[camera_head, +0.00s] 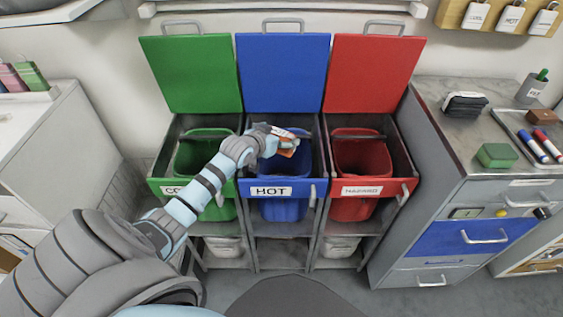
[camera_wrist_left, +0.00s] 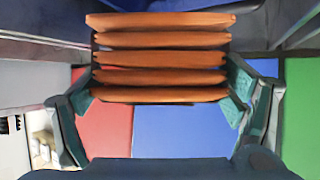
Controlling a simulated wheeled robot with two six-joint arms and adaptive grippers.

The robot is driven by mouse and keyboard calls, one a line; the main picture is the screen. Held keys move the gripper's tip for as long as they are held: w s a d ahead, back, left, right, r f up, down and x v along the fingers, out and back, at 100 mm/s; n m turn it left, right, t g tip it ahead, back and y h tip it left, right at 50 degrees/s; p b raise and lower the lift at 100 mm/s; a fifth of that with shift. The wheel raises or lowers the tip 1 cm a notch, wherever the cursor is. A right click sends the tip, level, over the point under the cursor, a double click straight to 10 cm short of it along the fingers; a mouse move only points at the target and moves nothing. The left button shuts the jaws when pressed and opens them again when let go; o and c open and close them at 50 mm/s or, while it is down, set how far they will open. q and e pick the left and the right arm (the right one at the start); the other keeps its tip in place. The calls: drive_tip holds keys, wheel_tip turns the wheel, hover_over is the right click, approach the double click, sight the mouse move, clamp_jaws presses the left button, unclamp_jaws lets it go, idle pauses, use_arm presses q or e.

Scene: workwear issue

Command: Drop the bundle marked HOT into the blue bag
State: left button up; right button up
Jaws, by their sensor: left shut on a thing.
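An orange bundle (camera_wrist_left: 160,65) of several folded layers is clamped between the two fingers of my left gripper (camera_wrist_left: 163,80). In the head view the bundle (camera_head: 288,152) shows small, orange and white, at the end of my left arm. No HOT mark can be read on it. My left gripper (camera_head: 283,139) is shut on it, above the opening of the blue bag (camera_head: 280,210). The blue bag hangs in the middle pull-out frame, whose front carries a HOT label (camera_head: 271,191). My gripper and forearm hide part of the bag's opening. My right gripper is not in view.
A green bag (camera_head: 190,160) stands open on the left and a red bag (camera_head: 362,158) on the right. Green, blue and red lids (camera_head: 283,75) stand raised behind. A grey cabinet (camera_head: 440,150) at the right holds a green block (camera_head: 496,155) and markers.

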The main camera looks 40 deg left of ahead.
use_arm(q)
drive_tip(key=shift+f, duration=0.4)
drive_tip(key=shift+r, duration=0.2)
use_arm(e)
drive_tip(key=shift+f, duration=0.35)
use_arm(q)
drive_tip(key=o, duration=1.1)
drive_tip(key=shift+c, duration=0.2)
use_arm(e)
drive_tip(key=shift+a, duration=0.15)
use_arm(q)
drive_tip(key=shift+s, duration=0.1)
drive_tip(key=shift+s+r, duration=0.15)
drive_tip(key=shift+s, duration=0.15)
drive_tip(key=v, duration=1.1)
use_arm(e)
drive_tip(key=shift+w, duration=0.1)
